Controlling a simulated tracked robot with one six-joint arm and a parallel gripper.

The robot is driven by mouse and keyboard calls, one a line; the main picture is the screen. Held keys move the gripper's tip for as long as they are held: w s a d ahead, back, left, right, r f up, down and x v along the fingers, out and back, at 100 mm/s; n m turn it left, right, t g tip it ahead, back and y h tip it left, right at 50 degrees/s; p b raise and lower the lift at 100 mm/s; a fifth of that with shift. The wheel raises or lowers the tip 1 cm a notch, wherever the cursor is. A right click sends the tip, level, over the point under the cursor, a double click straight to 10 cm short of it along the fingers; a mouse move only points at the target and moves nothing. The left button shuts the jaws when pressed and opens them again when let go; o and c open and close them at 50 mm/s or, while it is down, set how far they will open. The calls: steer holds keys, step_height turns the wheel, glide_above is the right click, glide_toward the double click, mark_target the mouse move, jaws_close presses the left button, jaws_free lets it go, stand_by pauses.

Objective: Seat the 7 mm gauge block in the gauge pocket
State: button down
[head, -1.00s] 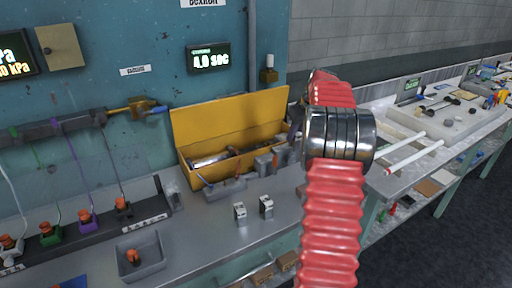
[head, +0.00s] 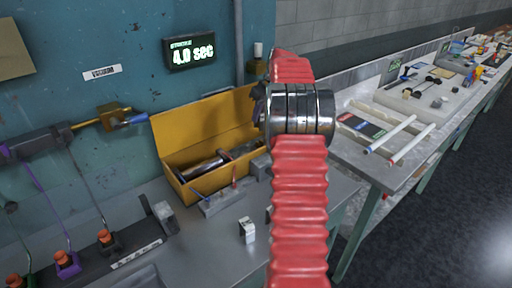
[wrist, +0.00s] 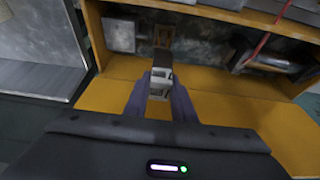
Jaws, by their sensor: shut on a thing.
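My gripper (wrist: 160,98) shows in the wrist view, its two purple fingers shut on a small block (wrist: 161,76) with a pale face and dark marks. I cannot read its size. The held block is above or within the yellow box (wrist: 205,105); its contact with anything below is unclear. In the head view my red ribbed arm hides the gripper and held block. A small pale gauge block (head: 247,230) stands on the grey bench left of my arm. Part of another small item (head: 268,214) peeks from behind the arm. I cannot make out the gauge pocket for certain.
The open yellow box (head: 180,130) holds grey metal parts. A grey fixture (head: 220,200) with red and blue levers stands before it. A side bench (head: 395,172) at right carries white rods (head: 392,135). Some bare bench (head: 200,250) lies at front left.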

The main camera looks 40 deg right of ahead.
mark_target(260, 128)
steer(key=shift+w+a, duration=0.15)
steer(key=shift+w, duration=0.15)
steer(key=shift+s, duration=0.1)
steer(key=shift+f, duration=0.1)
steer(key=shift+s+f, duration=0.1)
steer(key=shift+f, duration=2.9)
steer(key=shift+f, duration=1.85)
